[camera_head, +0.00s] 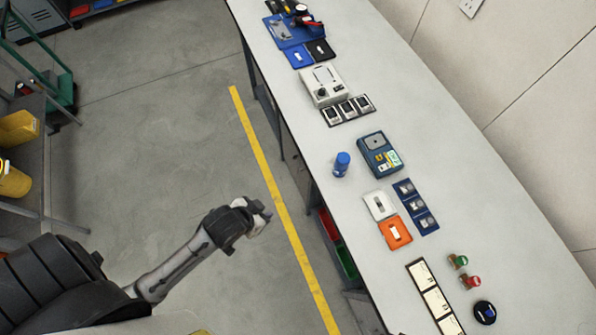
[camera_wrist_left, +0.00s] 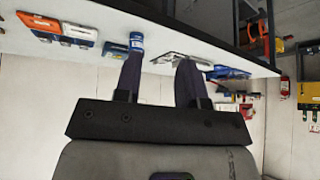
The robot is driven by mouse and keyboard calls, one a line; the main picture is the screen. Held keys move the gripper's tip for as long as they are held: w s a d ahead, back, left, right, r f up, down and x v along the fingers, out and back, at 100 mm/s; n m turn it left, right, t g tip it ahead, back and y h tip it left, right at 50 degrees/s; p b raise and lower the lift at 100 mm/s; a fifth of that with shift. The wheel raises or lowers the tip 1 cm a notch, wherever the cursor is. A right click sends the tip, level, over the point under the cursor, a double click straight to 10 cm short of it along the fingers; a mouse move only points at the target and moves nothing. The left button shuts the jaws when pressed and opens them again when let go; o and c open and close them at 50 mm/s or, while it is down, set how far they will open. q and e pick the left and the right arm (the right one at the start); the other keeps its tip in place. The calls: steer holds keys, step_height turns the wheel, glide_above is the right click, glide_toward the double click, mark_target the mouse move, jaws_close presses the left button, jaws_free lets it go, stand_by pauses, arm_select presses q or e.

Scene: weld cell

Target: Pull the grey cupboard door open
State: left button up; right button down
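My left gripper (camera_head: 262,212) is over the floor in the head view, left of the long workbench (camera_head: 450,160) and close to the yellow floor line. In the left wrist view its two dark fingers (camera_wrist_left: 158,70) stand apart, with nothing held between them. My right gripper is in neither view.
The bench carries a blue bottle (camera_head: 341,164), a blue instrument (camera_head: 379,153) and several trays. Red and green bins (camera_head: 346,262) show under its near edge. A shelf with yellow containers (camera_head: 14,179) stands at left. The floor (camera_head: 160,130) between is clear.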

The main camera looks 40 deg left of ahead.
arm_select(q)
steer(key=w+a+f+t+h+b, duration=0.15)
steer(key=w+f+b, duration=0.25)
steer(key=f+b, duration=0.4)
steer(key=w+a+f+t+b, duration=0.25)
steer(key=w+f+b, duration=0.3)
steer(key=f, duration=0.35)
steer(key=w+a+f+t+h+b, duration=0.15)
steer(key=w+f+b, duration=0.25)
steer(key=f+b, duration=0.45)
steer(key=m+t+h+b, duration=0.25)
steer(key=t+b, duration=0.25)
steer(key=b, duration=1.2)
glide_toward(299, 171)
steer(key=s+a+r, duration=0.2)
steer(key=s+r, duration=0.1)
steer(key=r, duration=0.2)
steer(key=shift+n, duration=0.25)
steer(key=shift+b+x, duration=2.4)
steer(key=shift+x, duration=4.4)
steer(key=shift+d+f, duration=0.15)
steer(key=shift+f, duration=0.05)
steer(key=shift+c, duration=0.5)
jaws_close()
steer(key=shift+s, duration=0.1)
